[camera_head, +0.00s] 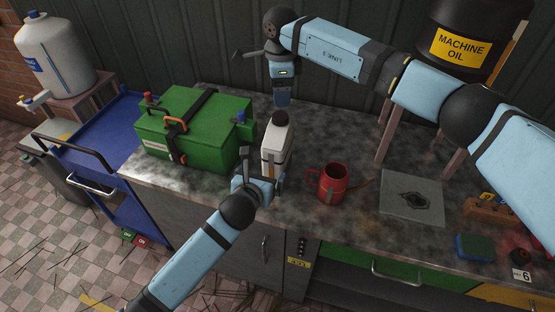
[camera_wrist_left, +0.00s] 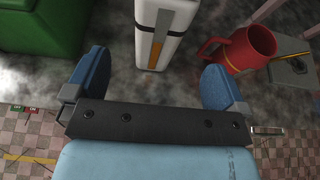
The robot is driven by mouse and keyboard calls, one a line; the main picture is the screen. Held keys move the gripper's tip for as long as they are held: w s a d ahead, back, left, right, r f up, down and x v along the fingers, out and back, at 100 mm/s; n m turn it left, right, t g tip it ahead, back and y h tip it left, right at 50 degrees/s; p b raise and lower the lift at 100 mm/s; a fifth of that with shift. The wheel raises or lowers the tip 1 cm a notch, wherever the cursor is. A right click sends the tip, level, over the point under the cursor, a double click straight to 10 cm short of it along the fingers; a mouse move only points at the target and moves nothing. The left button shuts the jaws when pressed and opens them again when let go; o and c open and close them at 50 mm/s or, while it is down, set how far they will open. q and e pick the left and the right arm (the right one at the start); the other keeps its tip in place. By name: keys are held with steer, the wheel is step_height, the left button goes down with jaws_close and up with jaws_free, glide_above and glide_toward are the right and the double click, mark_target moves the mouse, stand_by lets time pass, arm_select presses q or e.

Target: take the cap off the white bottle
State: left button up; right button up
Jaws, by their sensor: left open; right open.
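The white bottle (camera_head: 276,150) stands upright on the counter, with its dark cap (camera_head: 280,118) on top. In the left wrist view the bottle's lower part (camera_wrist_left: 170,30) shows an orange and grey stripe; its cap is out of that view. My left gripper (camera_head: 262,174) is open low at the bottle's near side. Its blue fingers lie to either side of the bottle in the wrist view, with gaps showing. My right gripper (camera_head: 282,104) is open and points down just above the cap in the picture; its fingers look edge-on, and I cannot tell the exact gap.
A green box (camera_head: 190,125) stands close left of the bottle. A red mug (camera_head: 332,184) stands to the right, with a grey plate (camera_head: 411,196) beyond it. A machine oil drum (camera_head: 465,40) stands on a stand behind. The counter's front edge runs below my left gripper.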

mark_target(271, 164)
arm_select(q)
steer(key=x, duration=0.9)
steer(key=shift+w+f, duration=0.1)
